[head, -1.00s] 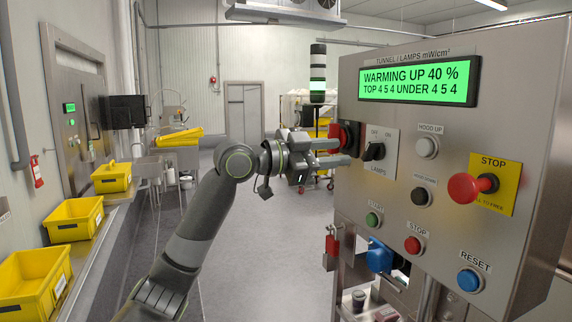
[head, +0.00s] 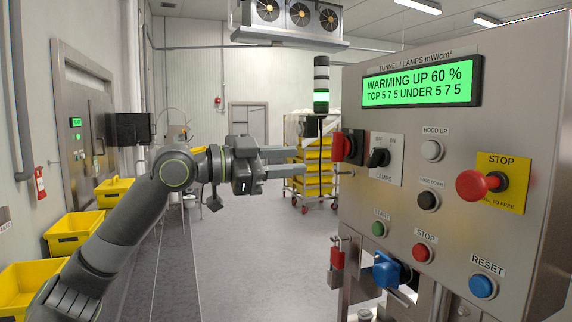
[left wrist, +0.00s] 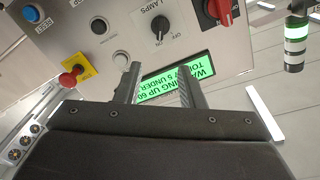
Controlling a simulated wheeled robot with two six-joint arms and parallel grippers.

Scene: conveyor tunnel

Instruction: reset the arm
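My left gripper (head: 288,162) is in the middle of the head view, its arm coming in from the left. Its two fingers are apart with nothing between them, and it points right towards the control panel (head: 400,222). It appears clear of the panel. In the left wrist view the fingers (left wrist: 159,84) are also spread and empty, with the lit green display (left wrist: 178,77) behind them. The black lamps knob (head: 378,158) and red switch (head: 350,146) are on the panel to the right of the fingertips. My right gripper is out of view.
The panel has a red stop knob (head: 480,185), a blue reset button (head: 482,287) and other buttons. A blue connector (head: 386,270) and red padlock (head: 337,258) sit low on it. Yellow bins (head: 73,232) line the left.

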